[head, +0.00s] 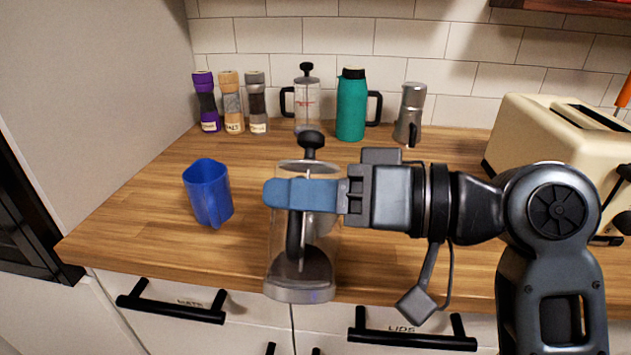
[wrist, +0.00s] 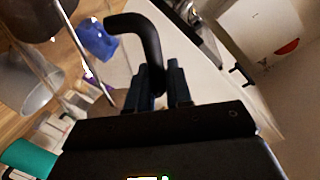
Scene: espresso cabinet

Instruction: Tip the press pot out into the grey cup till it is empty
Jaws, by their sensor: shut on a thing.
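The press pot (head: 302,262) is clear glass with a black knob on top, a black handle and dark liquid low inside. It hangs roughly upright at the counter's front edge. My gripper (head: 290,194) is shut on its black handle, which also shows between the fingers in the wrist view (wrist: 150,45). The grey cup (wrist: 38,88) stands on the counter in the wrist view, open at the top. In the head view it is mostly hidden behind the pot and my gripper. I cannot see what is inside it.
A blue cup (head: 208,192) stands to the left of the pot. A cream toaster (head: 545,140) stands right.

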